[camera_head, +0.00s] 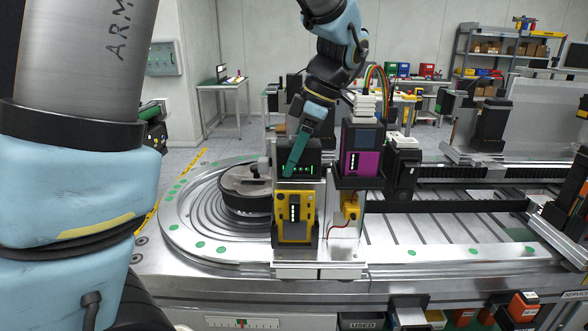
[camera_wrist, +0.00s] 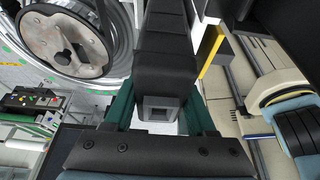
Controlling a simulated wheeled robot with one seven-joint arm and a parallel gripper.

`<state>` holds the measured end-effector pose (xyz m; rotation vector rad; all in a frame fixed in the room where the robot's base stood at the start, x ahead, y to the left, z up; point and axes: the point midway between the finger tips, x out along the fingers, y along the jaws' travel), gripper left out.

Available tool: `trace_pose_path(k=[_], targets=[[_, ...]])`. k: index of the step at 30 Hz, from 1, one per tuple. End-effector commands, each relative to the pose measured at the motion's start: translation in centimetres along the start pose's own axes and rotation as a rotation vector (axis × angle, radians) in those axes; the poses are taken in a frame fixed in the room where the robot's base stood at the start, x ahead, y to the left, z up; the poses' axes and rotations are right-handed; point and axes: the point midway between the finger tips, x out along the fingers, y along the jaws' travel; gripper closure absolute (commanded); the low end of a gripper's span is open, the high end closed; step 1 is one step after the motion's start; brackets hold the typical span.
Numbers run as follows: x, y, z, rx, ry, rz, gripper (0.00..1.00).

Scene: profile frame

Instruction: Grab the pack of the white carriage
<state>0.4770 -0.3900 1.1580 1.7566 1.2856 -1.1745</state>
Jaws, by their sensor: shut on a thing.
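A black pack (camera_head: 313,159) with a row of small green lights shows above a yellow unit (camera_head: 294,214) in the head view. The pale carriage frame (camera_head: 347,244) carries the yellow unit at its front. My gripper (camera_head: 293,163) comes down from above, with a teal finger across the pack's front. In the wrist view the teal fingers of my gripper (camera_wrist: 158,112) lie on both sides of a black block (camera_wrist: 165,68) with a grey square end. The gripper is shut on this pack. I cannot tell whether the pack still touches the carriage.
A magenta unit (camera_head: 362,153) with coloured wires above it stands close to the right of the pack. A dark round wheel (camera_head: 246,183) lies close on the left, over the ringed turntable (camera_head: 180,222). Rails (camera_head: 455,208) run off to the right.

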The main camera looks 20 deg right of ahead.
Motion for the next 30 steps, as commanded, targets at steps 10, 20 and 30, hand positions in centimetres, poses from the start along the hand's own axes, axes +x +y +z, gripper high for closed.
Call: trace_pose_path(k=[10, 20, 30], targets=[[-3.2, 0.1, -1.3, -0.002, -0.004, 0.005, 1.00], [-8.7, 0.1, -3.5, -0.003, -0.003, 0.006, 1.00], [-14.4, 0.1, -5.9, -0.002, -0.002, 0.005, 1.00]])
